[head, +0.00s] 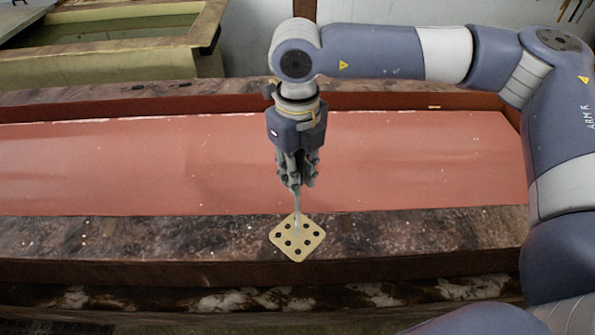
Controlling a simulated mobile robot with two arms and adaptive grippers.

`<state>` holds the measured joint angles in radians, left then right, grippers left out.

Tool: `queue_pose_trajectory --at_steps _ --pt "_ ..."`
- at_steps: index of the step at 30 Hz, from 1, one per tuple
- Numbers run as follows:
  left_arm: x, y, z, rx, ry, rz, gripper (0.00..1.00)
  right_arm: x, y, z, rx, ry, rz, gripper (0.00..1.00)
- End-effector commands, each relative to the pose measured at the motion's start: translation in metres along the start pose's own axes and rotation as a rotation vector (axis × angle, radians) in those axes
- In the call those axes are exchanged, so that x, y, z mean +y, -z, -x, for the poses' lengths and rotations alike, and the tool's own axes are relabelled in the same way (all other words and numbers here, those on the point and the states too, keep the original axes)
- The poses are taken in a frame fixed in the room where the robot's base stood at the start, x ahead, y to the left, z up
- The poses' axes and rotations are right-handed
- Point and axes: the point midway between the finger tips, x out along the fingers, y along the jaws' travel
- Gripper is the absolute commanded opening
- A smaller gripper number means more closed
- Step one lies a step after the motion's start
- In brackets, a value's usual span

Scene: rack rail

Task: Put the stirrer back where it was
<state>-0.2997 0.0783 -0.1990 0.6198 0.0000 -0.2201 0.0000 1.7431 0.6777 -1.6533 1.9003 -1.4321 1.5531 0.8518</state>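My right gripper (296,182) points straight down near the middle of the head view. Its fingers look closed around the upper part of a thin, pale grey stirrer (297,207). The stirrer hangs upright below the fingers. Its lower end overlaps the middle of a pale yellow, diamond-turned rack plate (309,239) with several dark round holes. I cannot tell whether the tip is in a hole, touching the plate or just above it. The plate lies on the dark, mottled stone ledge at the front. My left gripper is not in view.
The stone ledge (420,232) is clear on both sides of the plate. Behind it lies a wide, empty reddish surface (130,165) with a raised rim at the back. A yellowish trough (110,60) stands at the far left.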

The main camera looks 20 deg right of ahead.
Motion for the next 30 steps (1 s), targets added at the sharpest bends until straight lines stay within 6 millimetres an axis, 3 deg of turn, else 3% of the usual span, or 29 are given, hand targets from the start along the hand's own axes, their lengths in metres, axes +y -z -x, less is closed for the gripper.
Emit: queue_pose_trajectory --at_steps 1,2,15,17,30 --pt "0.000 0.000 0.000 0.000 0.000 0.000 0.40 0.000 0.000 0.000 0.000 0.000 -0.001 0.30" --pt "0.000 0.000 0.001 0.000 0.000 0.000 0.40 0.000 0.000 0.000 0.000 0.000 -0.001 0.37" --pt "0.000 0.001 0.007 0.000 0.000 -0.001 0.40 0.000 0.000 0.006 0.000 0.001 -0.001 0.37" --pt "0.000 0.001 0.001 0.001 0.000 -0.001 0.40 0.000 -0.002 0.010 -0.005 0.000 -0.002 0.37" --pt "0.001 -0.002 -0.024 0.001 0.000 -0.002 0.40 0.000 -0.001 0.100 -0.005 0.001 -0.001 0.37"
